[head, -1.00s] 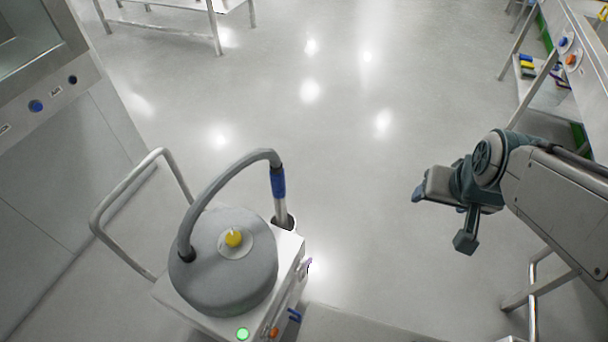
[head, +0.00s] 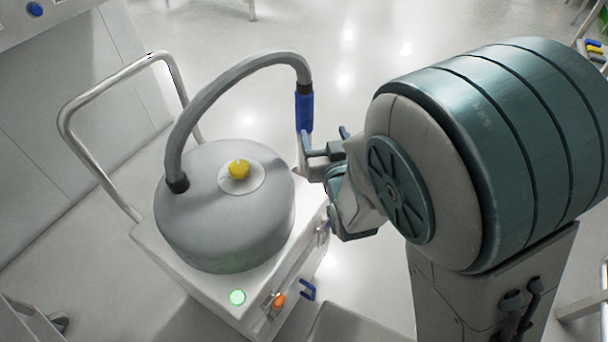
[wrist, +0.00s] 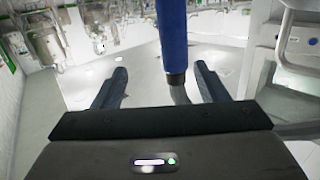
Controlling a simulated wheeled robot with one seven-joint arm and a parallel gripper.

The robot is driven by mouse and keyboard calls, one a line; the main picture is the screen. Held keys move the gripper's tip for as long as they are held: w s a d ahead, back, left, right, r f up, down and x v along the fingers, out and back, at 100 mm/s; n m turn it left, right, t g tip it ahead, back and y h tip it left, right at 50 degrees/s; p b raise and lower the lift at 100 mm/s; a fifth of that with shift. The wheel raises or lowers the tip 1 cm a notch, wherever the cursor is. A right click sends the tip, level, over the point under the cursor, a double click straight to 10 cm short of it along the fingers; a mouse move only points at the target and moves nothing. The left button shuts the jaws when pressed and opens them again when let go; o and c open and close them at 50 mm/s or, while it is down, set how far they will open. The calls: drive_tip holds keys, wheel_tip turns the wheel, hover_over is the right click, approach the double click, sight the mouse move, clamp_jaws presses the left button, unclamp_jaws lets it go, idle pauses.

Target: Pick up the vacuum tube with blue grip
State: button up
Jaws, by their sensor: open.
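The vacuum tube's blue grip (head: 304,112) hangs at the end of the curved grey hose (head: 215,85), on the right side of the vacuum unit. My gripper (head: 312,150) is beside the lower end of the grip, reaching in from the right. In the wrist view the blue grip (wrist: 173,35) appears between the two open fingers of my gripper (wrist: 161,68), nearer the right one. I see no clear contact, and cannot tell how deep the grip sits between them. My gripper hides the tube below the grip in the head view.
The vacuum unit's grey round lid (head: 225,225) has a yellow knob (head: 239,169). Its white cart (head: 205,285) carries a green light and a metal push handle (head: 85,150) at left. Open floor (head: 370,60) lies behind.

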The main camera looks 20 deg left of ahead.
sight(307, 118)
drive_tip(key=shift+n+y, duration=0.5)
drive_tip(key=shift+y, duration=0.2)
drive_tip(key=w+a, duration=0.1)
drive_tip(key=a, duration=0.1)
drive_tip(key=w+a+b, duration=0.1)
drive_tip(key=w+a, duration=0.1)
drive_tip(key=w+a+f+b, duration=0.1)
drive_tip(key=w+a, duration=0.1)
drive_tip(key=a, duration=0.1)
drive_tip(key=w, duration=0.1)
drive_tip(key=w+a+f+b, duration=0.1)
drive_tip(key=w+a+b, duration=0.1)
drive_tip(key=shift+w+f, duration=0.15)
drive_tip(key=shift+w, duration=0.25)
drive_tip(key=shift+w+a, duration=0.4)
drive_tip(key=shift+w, duration=0.05)
drive_tip(key=shift+r, duration=0.2)
drive_tip(key=c, duration=1.1)
